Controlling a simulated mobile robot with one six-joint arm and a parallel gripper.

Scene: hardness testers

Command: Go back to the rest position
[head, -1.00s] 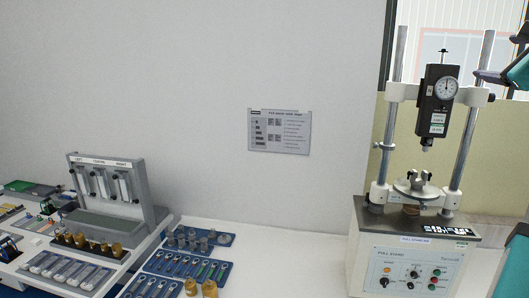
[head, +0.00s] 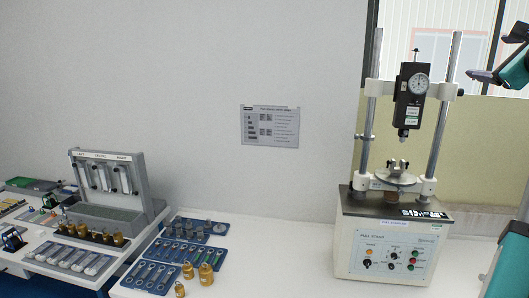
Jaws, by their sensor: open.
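My gripper (head: 492,76) shows at the upper right of the head view, beside the pull stand's right column and at about the height of its dial gauge. Its jaws are open and I see nothing between them. My teal and dark arm runs off the right edge, so part of it is out of view.
The pull stand (head: 385,245), with a dial gauge (head: 411,95), stands at the right of the white bench. Blue trays (head: 160,274) of metal parts, brass weights (head: 205,272) and a grey three-slot rack (head: 150,185) are at left. Bare bench (head: 270,250) lies between.

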